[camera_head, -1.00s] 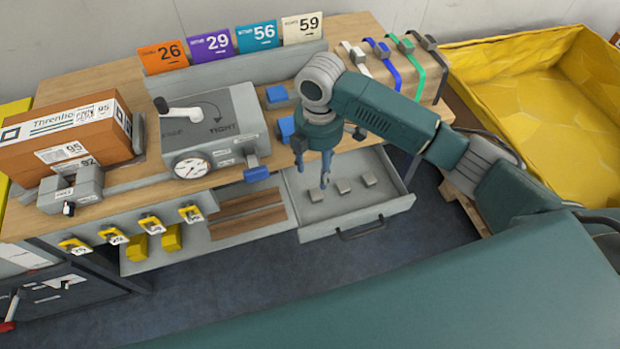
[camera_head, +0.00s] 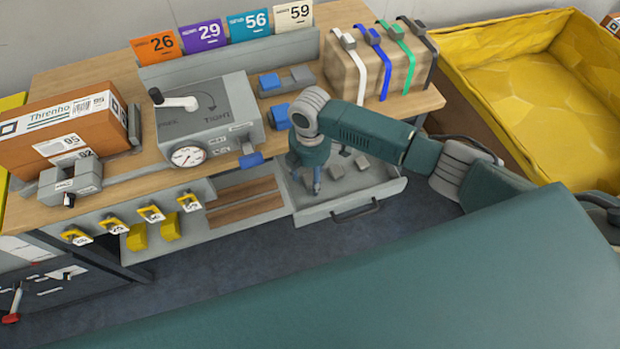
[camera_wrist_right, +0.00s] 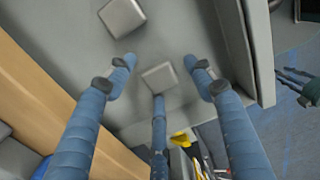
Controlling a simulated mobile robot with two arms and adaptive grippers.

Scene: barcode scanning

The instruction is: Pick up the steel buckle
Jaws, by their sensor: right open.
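Small grey steel buckles lie in the open drawer (camera_head: 340,205). In the head view one buckle (camera_head: 336,172) and another buckle (camera_head: 362,163) show just right of my right gripper (camera_head: 309,176). My right gripper points down into the drawer at its left part. In the right wrist view the gripper (camera_wrist_right: 160,77) is open, its three blue fingers spread around one square buckle (camera_wrist_right: 159,79) without visibly gripping it. A second buckle (camera_wrist_right: 122,17) lies beyond the left finger. My left gripper does not show clearly in any view.
The drawer walls and its front handle (camera_head: 355,211) surround the gripper closely. Above are the wooden bench, a grey tension device (camera_head: 210,120) with a gauge, and a box with coloured straps (camera_head: 375,65). A yellow bin (camera_head: 540,100) stands right.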

